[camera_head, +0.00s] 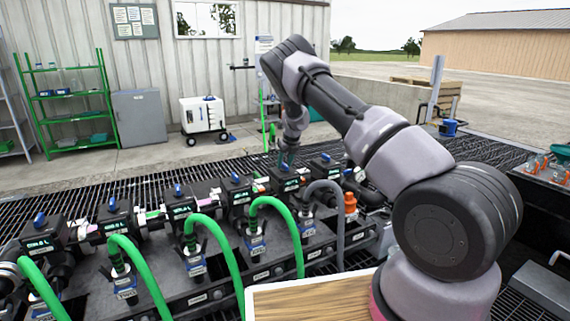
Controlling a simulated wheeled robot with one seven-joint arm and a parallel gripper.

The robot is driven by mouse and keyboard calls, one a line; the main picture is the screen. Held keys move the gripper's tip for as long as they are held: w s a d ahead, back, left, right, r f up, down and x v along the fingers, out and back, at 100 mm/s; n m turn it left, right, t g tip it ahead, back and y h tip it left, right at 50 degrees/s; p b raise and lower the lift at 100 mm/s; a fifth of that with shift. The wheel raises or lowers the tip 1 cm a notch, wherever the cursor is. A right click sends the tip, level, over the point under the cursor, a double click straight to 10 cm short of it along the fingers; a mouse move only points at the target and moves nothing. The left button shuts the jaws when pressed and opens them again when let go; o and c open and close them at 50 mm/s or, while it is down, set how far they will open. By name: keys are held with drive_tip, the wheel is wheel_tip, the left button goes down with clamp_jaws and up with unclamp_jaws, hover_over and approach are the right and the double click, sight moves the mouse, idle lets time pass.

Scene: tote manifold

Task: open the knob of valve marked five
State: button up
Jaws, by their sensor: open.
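A row of black valve boxes with blue knobs on top runs across the manifold. The number labels are too small to read, so I cannot tell which is marked five. My gripper (287,160) is open and points down over the fifth valve from the left (286,183). The gripper hides most of that valve's knob, and I cannot tell whether the fingers are around it or just above. To its left is a valve with a visible blue knob (235,178). To its right is another blue-knobbed valve (326,160).
Green hoses (222,235) and a grey hose (340,225) arch up in front of the valves. An orange fitting (350,203) stands at the right. A wooden board (315,300) lies in front. Green shelves (70,110) and a white wheeled unit (203,115) stand behind.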

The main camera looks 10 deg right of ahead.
clamp_jaws()
drive_tip(key=shift+n, duration=0.3)
drive_tip(key=n, duration=0.1)
drive_tip(key=n+y, duration=0.1)
drive_tip(key=shift+d+n+g, duration=0.2)
drive_tip(key=shift+n+g, duration=0.1)
drive_tip(key=shift+g, duration=0.1)
drive_tip(key=n, duration=0.2)
drive_tip(key=n+g+y, duration=0.1)
drive_tip(key=n, duration=0.2)
drive_tip(key=shift+w+n+y, duration=0.15)
drive_tip(key=shift+n+y, duration=0.15)
drive_tip(key=n+g, duration=0.2)
drive_tip(key=n, duration=0.2)
drive_tip(key=shift+w+d+f+n, duration=0.1)
drive_tip(key=shift+n, duration=0.2)
drive_tip(key=shift+w+n+g, duration=0.1)
drive_tip(key=shift+n+g, duration=0.9)
drive_tip(key=shift+n, duration=1.2)
